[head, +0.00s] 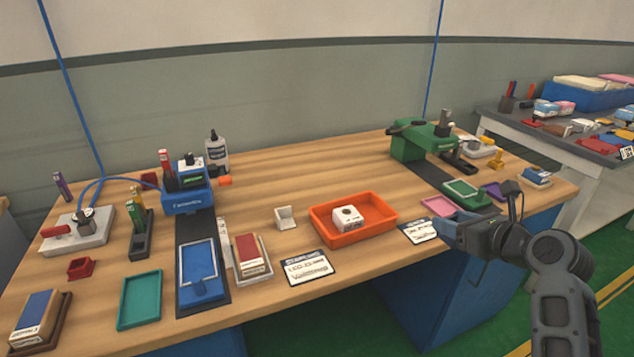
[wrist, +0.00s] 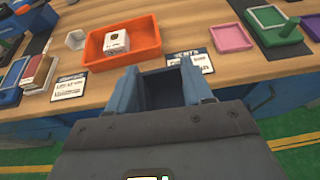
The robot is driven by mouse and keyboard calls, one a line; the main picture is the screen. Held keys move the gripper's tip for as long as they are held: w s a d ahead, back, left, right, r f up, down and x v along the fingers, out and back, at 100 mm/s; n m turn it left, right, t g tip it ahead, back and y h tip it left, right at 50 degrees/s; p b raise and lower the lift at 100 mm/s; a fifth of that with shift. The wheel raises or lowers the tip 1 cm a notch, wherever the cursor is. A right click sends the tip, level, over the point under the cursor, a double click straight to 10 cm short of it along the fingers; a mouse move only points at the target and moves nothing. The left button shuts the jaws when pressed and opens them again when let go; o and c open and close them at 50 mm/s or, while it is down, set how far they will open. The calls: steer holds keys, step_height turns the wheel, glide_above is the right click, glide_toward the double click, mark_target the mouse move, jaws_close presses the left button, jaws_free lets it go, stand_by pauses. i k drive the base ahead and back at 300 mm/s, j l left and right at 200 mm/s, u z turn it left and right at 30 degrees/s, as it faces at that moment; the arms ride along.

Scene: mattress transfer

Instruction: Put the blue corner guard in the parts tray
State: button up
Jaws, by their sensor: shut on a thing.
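My gripper (wrist: 162,88) is shut on a blue piece, which looks like the blue corner guard (head: 449,227). It is held near the table's front edge, to the right of the orange tray. In the wrist view the blue-grey shape (wrist: 160,92) sits at the jaws, and its outline is hard to separate from the fingers. An open orange tray (head: 325,233), the likely parts tray, stands on the table and holds a white box (head: 347,217). The orange tray also shows in the wrist view (wrist: 97,62), up and left of my gripper.
A pale corner piece (head: 286,217) stands left of the orange tray. Label cards (head: 308,267) and (head: 419,231) lie by its front. A pink tray (head: 437,206) and green tray (head: 465,193) lie to the right. Bare wood lies behind the orange tray.

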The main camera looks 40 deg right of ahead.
mark_target(367, 219)
steer(key=i+l, duration=0.2)
steer(key=i, duration=0.15)
steer(key=i+l, duration=0.15)
steer(key=i, duration=0.25)
steer(key=i+l, duration=0.2)
steer(key=i, duration=0.15)
